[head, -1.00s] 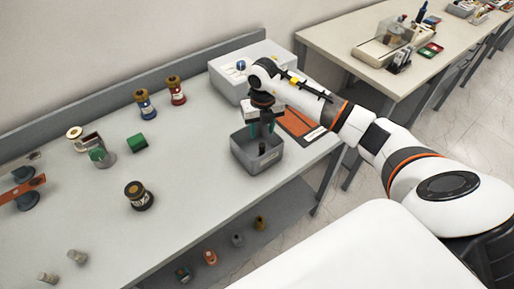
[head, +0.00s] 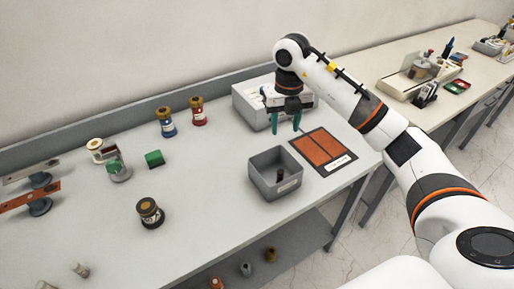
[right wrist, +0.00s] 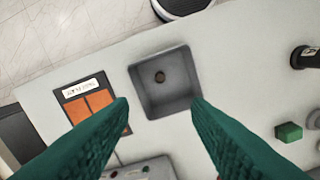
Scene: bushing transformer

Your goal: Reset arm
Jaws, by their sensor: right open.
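My right gripper (head: 287,122) is open and empty, raised above the table behind the grey bin. Its two green fingers stand wide apart in the right wrist view (right wrist: 160,108). The grey bin (head: 262,190) sits near the table's front edge, with a small dark cylindrical part (head: 280,174) inside. The bin (right wrist: 146,99) and the part (right wrist: 160,76) also show in the right wrist view. My left gripper is not in view.
An orange-panelled mat (head: 323,149) lies right of the bin and a white box (head: 244,104) stands behind. A blue bushing (head: 165,122), a red bushing (head: 198,112), a dark bushing (head: 150,212) and a green block (head: 154,159) stand left. The table (head: 213,184) is bare between.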

